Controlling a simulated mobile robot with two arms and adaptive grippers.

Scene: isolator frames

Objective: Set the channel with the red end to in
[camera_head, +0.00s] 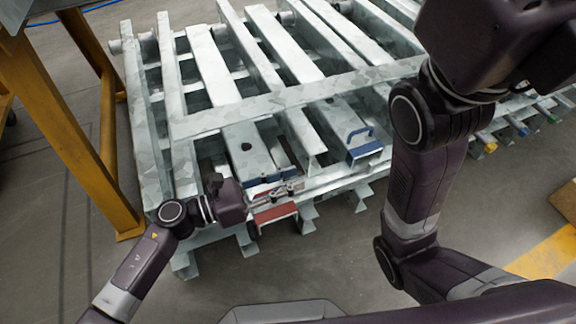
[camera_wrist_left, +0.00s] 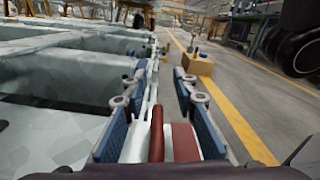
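The channel with the red end (camera_head: 275,213) sticks out at the near side of the galvanised frame in the head view. Its red end face (camera_wrist_left: 186,142) and upright red handle (camera_wrist_left: 157,132) show in the left wrist view. My left gripper (camera_head: 292,189) is just over the red end. In the wrist view its blue-padded fingers (camera_wrist_left: 163,112) stand apart, one on each side of the handle, with gaps visible between. Whether either pad touches the handle is unclear. My right arm rises on the right of the head view; its gripper is out of the picture.
A channel with a blue end and blue handle (camera_head: 362,142) lies to the right of the red one. More channels with coloured ends (camera_head: 490,147) are farther right. A yellow steel post (camera_head: 85,130) stands left. Floor in front is partly free.

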